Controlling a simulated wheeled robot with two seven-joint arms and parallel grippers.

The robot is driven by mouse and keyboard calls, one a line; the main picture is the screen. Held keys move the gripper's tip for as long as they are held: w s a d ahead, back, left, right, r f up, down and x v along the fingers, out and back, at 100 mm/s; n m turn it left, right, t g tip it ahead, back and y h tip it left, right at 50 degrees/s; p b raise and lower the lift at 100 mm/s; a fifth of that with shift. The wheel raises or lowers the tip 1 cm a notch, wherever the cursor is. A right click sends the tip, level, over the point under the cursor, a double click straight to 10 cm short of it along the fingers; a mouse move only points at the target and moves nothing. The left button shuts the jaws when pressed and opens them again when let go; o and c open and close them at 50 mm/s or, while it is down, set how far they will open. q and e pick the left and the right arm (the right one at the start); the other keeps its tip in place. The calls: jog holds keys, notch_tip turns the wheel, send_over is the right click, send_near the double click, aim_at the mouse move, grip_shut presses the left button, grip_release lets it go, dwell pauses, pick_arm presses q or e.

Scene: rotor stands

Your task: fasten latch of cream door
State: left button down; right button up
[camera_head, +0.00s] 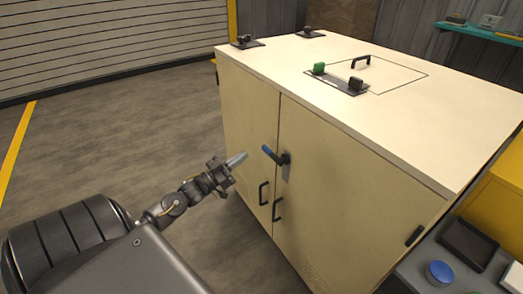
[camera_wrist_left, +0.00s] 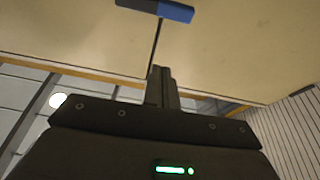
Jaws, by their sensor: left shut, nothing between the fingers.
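The cream cabinet has two front doors, a left door (camera_head: 247,135) and a right door (camera_head: 335,190), closed along a vertical seam. A latch lever with a black pivot (camera_head: 284,158) sits on the right door. Its blue grip (camera_head: 268,151) points left, across the seam, with a slight tilt. The lever's blue end (camera_wrist_left: 176,11) also shows at the top of the left wrist view. My left gripper (camera_head: 238,159) is shut and empty, in front of the left door, left of the blue grip and apart from it. My right gripper is not in view.
Two black pull handles (camera_head: 277,209) sit below the latch. The cabinet top (camera_head: 290,60) carries a panel with a black handle (camera_head: 361,61) and a plate with green and black knobs. A grey bench with a blue-lidded round item (camera_head: 439,272) stands at right. Floor at left is clear.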

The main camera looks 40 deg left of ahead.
pick_arm(q)
jog(key=x, duration=0.3)
jog(key=f+x, duration=0.1)
jog(key=x, duration=0.2)
jog(key=f+x, duration=0.1)
jog(key=x, duration=0.2)
jog(key=shift+w+d, duration=0.2)
jog(key=shift+w, duration=0.25)
jog(key=shift+f+b, duration=0.4)
jog(key=shift+f, duration=0.5)
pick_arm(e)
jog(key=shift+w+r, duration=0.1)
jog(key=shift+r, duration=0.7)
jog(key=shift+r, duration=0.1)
